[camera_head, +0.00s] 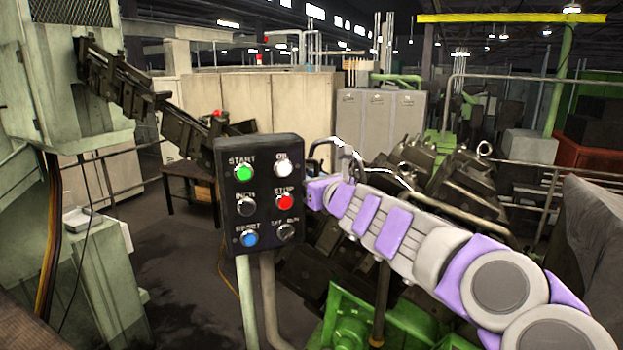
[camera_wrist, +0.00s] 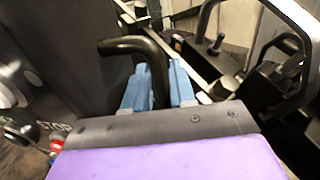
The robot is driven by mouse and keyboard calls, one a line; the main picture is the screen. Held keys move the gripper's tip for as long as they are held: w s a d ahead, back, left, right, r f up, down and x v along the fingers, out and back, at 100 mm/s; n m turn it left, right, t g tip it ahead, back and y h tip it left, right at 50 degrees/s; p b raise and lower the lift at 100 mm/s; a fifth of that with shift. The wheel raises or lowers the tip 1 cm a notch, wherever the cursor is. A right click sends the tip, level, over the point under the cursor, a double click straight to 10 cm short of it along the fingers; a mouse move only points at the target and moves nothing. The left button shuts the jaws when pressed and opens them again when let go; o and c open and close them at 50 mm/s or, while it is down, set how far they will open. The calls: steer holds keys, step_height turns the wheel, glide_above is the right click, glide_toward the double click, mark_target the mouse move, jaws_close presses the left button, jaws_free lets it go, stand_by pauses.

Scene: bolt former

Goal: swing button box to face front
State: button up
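The black button box (camera_head: 262,195) stands in the centre of the head view, its labelled face with green, white, red, blue and dark buttons turned mostly toward the camera. It sits upright on a post (camera_head: 247,285). My gripper (camera_wrist: 160,78) is at the right side of the box. In the wrist view its blue fingers lie on both sides of a bent black handle (camera_wrist: 133,46) and look closed on it. The box (camera_wrist: 60,50) fills the left of that view, its buttons at the lower left. The fingertips are not clear in the head view.
A pale green machine (camera_head: 105,220) with a dark chute (camera_head: 125,85) stands at the left. Dark machinery (camera_head: 470,180) and a green base (camera_head: 350,325) lie right of and behind the box. Open floor (camera_head: 180,265) shows between the left machine and the box.

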steer(key=shift+d, duration=0.2)
steer(key=shift+c, duration=0.6)
jaws_close()
steer(key=shift+s+b, duration=0.2)
steer(key=shift+b, duration=0.55)
steer(key=s+d+m+t+h+b, duration=0.2)
steer(key=s+m+h+b, duration=0.6)
steer(key=h+b, duration=0.5)
steer(key=shift+s+r+m+t+b, duration=0.3)
steer(key=shift+m+t+b, duration=0.25)
steer(key=shift+b, duration=0.25)
